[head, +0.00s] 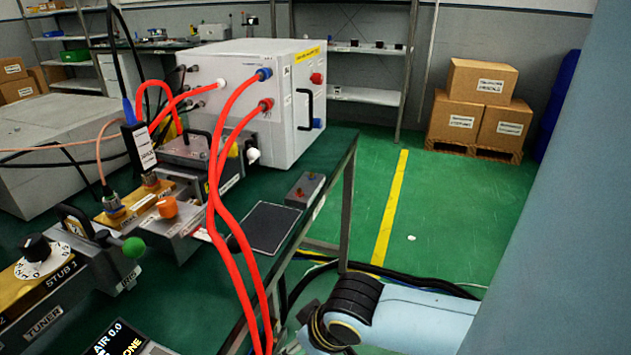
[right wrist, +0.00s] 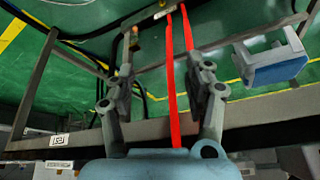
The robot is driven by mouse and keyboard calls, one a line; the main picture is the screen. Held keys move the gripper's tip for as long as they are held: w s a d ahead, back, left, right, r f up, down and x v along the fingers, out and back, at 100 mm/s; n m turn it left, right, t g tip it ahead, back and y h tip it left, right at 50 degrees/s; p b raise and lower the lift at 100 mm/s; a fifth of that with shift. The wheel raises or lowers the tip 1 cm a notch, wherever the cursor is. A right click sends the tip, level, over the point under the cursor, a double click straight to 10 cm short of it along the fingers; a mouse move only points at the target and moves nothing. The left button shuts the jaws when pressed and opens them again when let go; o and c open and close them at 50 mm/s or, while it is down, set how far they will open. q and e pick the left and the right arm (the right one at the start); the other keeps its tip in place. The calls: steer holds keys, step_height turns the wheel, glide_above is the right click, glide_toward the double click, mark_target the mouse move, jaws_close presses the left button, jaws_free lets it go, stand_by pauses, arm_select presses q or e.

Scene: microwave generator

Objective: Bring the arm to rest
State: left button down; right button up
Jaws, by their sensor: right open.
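My right arm (head: 400,315) comes in at the lower right of the head view. It is light blue with a dark joint, beside the bench's right edge. Its gripper is not clear in that view. In the right wrist view my right gripper (right wrist: 164,78) is open, its two grey fingers apart. Two red hoses (right wrist: 171,75) run through the gap between the fingers in the picture. I cannot tell whether they lie between the fingers or beyond them. Nothing is visibly gripped. My left gripper is in neither view.
The green bench (head: 335,155) carries a white cabinet (head: 255,95), a dark flat pad (head: 266,228) and a small grey box (head: 305,190). Red hoses (head: 222,215) hang over its front edge. Dark cables (head: 415,275) lie on the floor. Boxes (head: 480,100) stand behind; the green floor between is mostly clear.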

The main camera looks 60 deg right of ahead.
steer(key=shift+s+d+f, duration=0.2)
steer(key=shift+s+f, duration=0.1)
steer(key=shift+f, duration=0.15)
steer(key=s+f+g+b, duration=0.1)
steer(key=s+f, duration=0.3)
steer(key=f, duration=0.4)
steer(key=s+f+g, duration=0.2)
steer(key=s+f, duration=0.2)
steer(key=f, duration=0.3)
steer(key=s+f+n, duration=0.1)
steer(key=s+f, duration=0.4)
steer(key=s, duration=0.3)
steer(key=s+f+n+g, duration=0.1)
steer(key=s+f+n, duration=0.1)
steer(key=s+f, duration=0.3)
steer(key=s, duration=0.3)
steer(key=shift+f, duration=0.1)
